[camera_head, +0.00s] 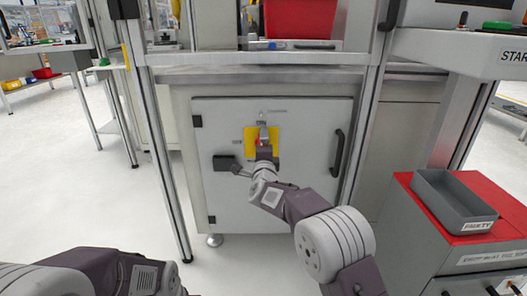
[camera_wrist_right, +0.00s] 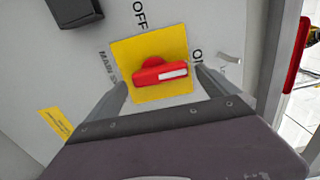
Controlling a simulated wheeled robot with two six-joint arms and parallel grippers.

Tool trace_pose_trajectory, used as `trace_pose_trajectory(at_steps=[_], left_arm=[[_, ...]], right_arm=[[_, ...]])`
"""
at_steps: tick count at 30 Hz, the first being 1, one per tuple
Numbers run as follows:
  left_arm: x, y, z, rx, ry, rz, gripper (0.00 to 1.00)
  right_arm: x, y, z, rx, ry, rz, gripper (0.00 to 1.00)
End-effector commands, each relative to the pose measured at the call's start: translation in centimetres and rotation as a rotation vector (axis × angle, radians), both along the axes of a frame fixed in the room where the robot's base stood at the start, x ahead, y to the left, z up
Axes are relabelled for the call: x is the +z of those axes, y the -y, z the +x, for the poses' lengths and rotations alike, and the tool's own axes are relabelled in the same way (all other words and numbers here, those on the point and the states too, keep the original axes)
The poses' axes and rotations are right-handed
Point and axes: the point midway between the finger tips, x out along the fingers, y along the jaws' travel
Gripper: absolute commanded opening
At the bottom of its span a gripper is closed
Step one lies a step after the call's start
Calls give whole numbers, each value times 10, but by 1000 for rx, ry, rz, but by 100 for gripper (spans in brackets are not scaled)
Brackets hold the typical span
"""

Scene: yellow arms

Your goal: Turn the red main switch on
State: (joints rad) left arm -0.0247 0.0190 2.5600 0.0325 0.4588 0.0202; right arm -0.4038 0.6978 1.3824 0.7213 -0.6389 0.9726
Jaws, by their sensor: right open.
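The red main switch (camera_wrist_right: 160,72) sits on a yellow square plate (camera_wrist_right: 128,58) on the grey cabinet door. In the right wrist view its handle lies nearly level, with its white stripe at the end toward the letters ON; OFF is printed above. My right gripper (camera_wrist_right: 160,92) is open, with one finger on each side of the handle; I cannot tell whether they touch it. In the head view the gripper (camera_head: 264,142) is in front of the yellow plate (camera_head: 249,140) and hides most of the switch. My left arm shows at the bottom left; its gripper is out of view.
The cabinet door (camera_head: 300,120) has a black handle (camera_head: 338,152) at right and a dark block (camera_head: 224,162) left of the plate. A red bin (camera_head: 300,18) stands on the worktop above. A grey tray (camera_head: 450,200) rests on a red-topped cabinet at right. Floor at left is clear.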

Motion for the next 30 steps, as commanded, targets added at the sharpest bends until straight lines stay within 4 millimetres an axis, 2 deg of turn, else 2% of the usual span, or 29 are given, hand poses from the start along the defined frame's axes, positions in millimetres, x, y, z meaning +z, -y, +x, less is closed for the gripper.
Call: trace_pose_trajectory(at_steps=[15,19,26,28,30], left_arm=[[32,0,0,0,0,0,36],[33,0,0,0,0,0,36],[33,0,0,0,0,0,36],[38,0,0,0,0,0,36],[51,0,0,0,0,0,36]], right_arm=[[3,-1,-81,2,-1,0,98],[1,0,-88,1,0,1,98],[0,0,-88,0,0,1,98],[7,6,-87,-10,2,2,98],[27,22,-83,-37,14,8,98]])
